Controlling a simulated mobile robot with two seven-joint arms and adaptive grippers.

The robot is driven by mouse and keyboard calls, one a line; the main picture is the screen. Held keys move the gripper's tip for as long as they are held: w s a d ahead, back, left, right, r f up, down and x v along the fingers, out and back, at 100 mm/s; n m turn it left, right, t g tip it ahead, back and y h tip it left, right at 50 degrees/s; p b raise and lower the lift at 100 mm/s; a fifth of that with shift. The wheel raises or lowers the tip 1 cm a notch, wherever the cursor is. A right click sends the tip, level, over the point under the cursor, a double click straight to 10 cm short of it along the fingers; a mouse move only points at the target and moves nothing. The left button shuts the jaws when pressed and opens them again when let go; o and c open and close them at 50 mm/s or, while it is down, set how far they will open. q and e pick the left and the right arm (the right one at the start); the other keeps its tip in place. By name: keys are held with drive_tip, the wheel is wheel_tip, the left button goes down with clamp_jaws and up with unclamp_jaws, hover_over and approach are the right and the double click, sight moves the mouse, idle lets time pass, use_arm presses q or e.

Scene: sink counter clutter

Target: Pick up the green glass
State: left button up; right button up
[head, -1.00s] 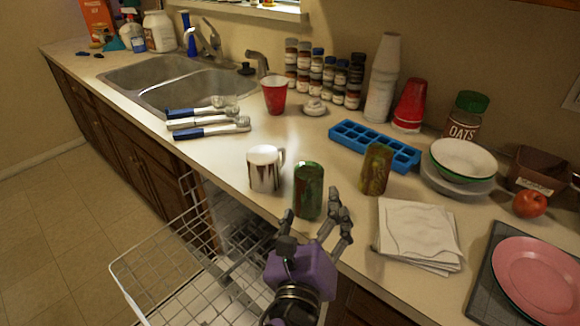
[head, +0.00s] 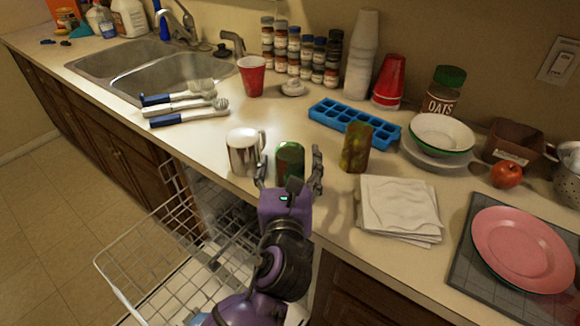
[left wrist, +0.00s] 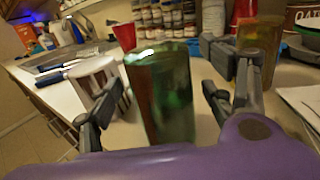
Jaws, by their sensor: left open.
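The green glass (head: 290,160) stands upright near the counter's front edge, its lower part hidden by my gripper in the head view. It fills the middle of the left wrist view (left wrist: 162,95). My left gripper (head: 289,172) is open, with one finger on each side of the glass; I cannot tell if they touch it. An amber-green patterned glass (head: 355,147) stands to the right, apart from the fingers. My right gripper is not in view.
A blue ice tray (head: 345,118) lies behind the glasses. Folded white cloths (head: 398,208) lie to the right. A wire dishwasher rack (head: 150,262) is pulled out below the counter edge.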

use_arm(q)
drive_tip(key=shift+c, duration=0.8)
drive_tip(key=c, duration=1.3)
drive_tip(key=shift+r, duration=0.1)
drive_tip(key=shift+c, duration=0.2)
